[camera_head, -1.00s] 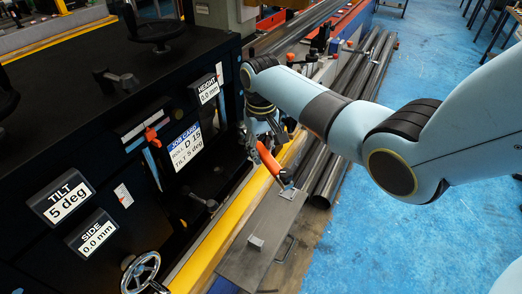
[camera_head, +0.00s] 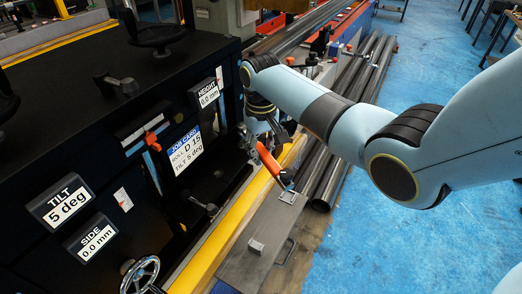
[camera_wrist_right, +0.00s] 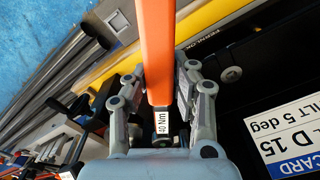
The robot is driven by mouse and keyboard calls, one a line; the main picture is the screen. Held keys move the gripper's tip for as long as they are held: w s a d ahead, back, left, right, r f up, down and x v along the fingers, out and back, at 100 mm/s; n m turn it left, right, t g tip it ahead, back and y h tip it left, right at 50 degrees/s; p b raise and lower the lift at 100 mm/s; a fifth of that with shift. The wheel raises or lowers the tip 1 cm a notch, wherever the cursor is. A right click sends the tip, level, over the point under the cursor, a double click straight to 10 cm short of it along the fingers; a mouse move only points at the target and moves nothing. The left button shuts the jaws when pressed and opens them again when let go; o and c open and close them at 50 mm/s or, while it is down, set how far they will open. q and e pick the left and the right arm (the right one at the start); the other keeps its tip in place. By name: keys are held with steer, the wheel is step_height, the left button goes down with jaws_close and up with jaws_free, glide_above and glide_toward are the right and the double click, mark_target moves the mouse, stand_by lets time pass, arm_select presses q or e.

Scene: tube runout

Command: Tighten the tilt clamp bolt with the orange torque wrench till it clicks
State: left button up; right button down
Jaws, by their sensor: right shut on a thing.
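My right gripper (camera_head: 262,137) is shut on the orange torque wrench (camera_head: 267,160). The wrench slants down to the right in the head view, above the yellow rail and near a grey metal box. In the right wrist view, the orange shaft (camera_wrist_right: 158,45) runs up from between the fingers of the right gripper (camera_wrist_right: 158,90), and a white "40 Nm" label shows near its lower end. A round bolt-like head (camera_wrist_right: 231,74) sits on the black panel right of the wrench; I cannot tell whether it is the tilt clamp bolt. My left gripper is out of view.
The black machine carries a "TILT 5 deg" display (camera_head: 67,199), a "SIDE 0.0 mm" display (camera_head: 93,236) and a job card (camera_head: 186,148). A handwheel (camera_head: 140,273) is at its lower front. Long steel tubes (camera_head: 345,140) lie right of the yellow rail (camera_head: 222,232).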

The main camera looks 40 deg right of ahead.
steer(key=shift+r, duration=2.5)
